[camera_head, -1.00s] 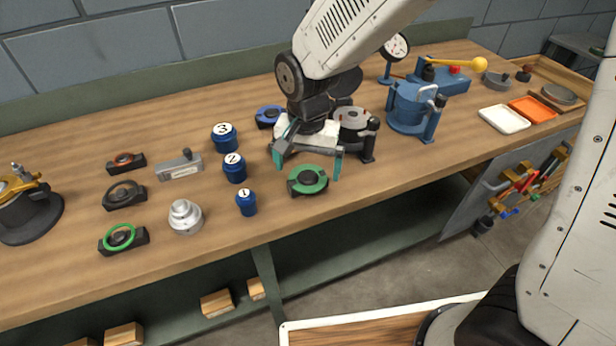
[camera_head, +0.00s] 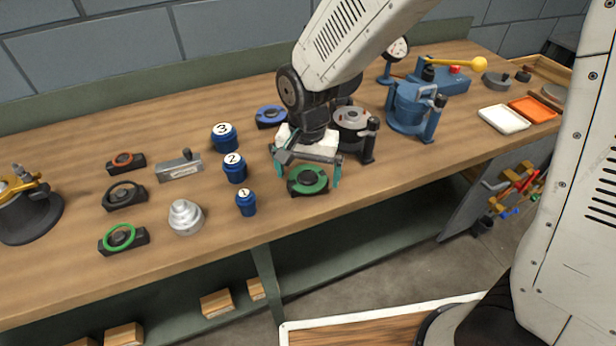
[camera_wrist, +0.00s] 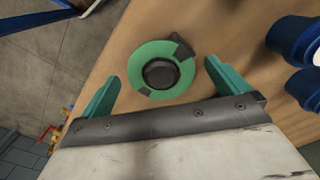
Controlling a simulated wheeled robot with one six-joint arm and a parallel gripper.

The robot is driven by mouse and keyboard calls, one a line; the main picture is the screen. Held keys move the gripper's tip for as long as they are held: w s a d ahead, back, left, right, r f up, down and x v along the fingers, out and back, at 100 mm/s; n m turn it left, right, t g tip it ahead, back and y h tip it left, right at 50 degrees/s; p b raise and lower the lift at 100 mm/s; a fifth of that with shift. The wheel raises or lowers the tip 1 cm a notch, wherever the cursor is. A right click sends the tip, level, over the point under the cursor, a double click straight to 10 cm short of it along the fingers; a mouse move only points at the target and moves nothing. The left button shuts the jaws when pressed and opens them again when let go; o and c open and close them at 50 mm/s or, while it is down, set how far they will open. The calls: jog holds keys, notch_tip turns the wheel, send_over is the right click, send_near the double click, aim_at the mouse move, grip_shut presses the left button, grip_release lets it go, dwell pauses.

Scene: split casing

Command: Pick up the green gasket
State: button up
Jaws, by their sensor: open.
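A bright green thin ring (camera_head: 119,236), which looks like a gasket, lies on a black block at the bench's left front. A wider flat green ring (camera_head: 322,183) on a dark base sits near the bench's front edge. My gripper (camera_head: 310,175) is open and empty above this wider ring, well to the right of the thin one. In the wrist view the wider ring (camera_wrist: 180,86), with dark notches and a black round centre, lies just beyond and between the two teal fingers (camera_wrist: 162,74). The fingers look apart from it. The thin ring is outside the wrist view.
Blue numbered pots 1 (camera_head: 246,203), 2 (camera_head: 235,169) and 3 (camera_head: 224,138) stand left of my gripper. A blue ring part (camera_head: 270,117) and a grey-topped black fixture (camera_head: 352,127) are behind it. A stepped silver part (camera_head: 185,217) stands near the thin ring.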

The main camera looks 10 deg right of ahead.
jog(key=c, duration=1.6)
